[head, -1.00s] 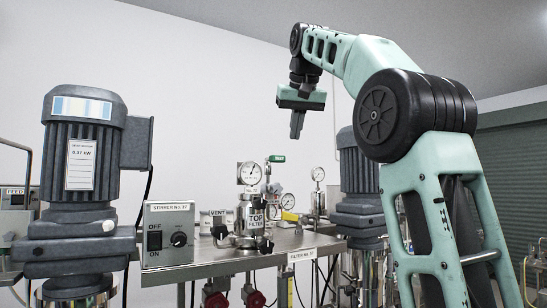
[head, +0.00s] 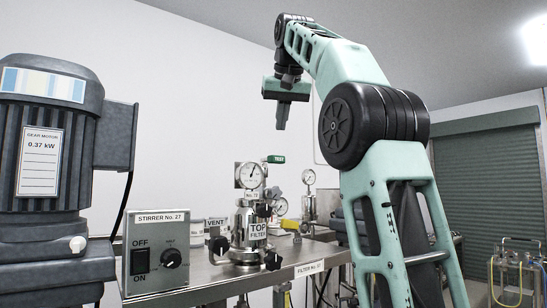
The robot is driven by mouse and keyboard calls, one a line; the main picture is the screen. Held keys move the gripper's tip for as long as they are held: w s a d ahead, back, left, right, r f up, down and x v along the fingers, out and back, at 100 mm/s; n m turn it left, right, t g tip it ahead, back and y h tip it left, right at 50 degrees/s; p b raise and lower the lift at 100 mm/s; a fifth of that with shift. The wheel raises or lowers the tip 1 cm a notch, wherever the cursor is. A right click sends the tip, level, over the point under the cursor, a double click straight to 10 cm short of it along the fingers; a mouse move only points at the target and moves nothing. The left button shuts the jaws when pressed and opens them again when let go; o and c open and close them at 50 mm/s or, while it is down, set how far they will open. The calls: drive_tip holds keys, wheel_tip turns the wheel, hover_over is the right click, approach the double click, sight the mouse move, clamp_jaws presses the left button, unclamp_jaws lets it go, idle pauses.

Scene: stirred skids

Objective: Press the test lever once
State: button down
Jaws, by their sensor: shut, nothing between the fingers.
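A small green lever handle marked TEST (head: 276,159) sticks out at the top of the filter assembly, beside and above a round pressure gauge (head: 251,175). The steel filter housing (head: 247,218) below it carries a TOP FILTER label. My gripper (head: 281,125) points down, fingers shut and empty. It appears above the green handle in the picture, with a gap between them. How far apart they are in depth I cannot tell. The lever's pivot and lower part are too small to make out.
A grey gear motor (head: 50,140) fills the left. A Stirrer No. 27 control box (head: 156,252) stands at the front of the steel bench (head: 225,278). A VENT label (head: 215,222), black knobs and more gauges (head: 309,178) crowd around the filter.

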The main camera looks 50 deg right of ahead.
sight(278, 157)
drive_tip(key=x, duration=0.7)
idle(0.3)
wheel_tip(278, 157, down, 3)
drive_tip(key=b, duration=0.2)
drive_tip(key=shift+f+b, duration=0.1)
drive_tip(key=shift+b, duration=0.25)
drive_tip(key=shift+r+p, duration=0.3)
drive_tip(key=shift+s+a+r, duration=0.25)
drive_tip(key=shift+s+a, duration=0.2)
drive_tip(key=shift+s, duration=0.1)
drive_tip(key=shift+s+a+r, duration=0.3)
drive_tip(key=shift+s+a, duration=0.15)
drive_tip(key=shift+s, duration=0.1)
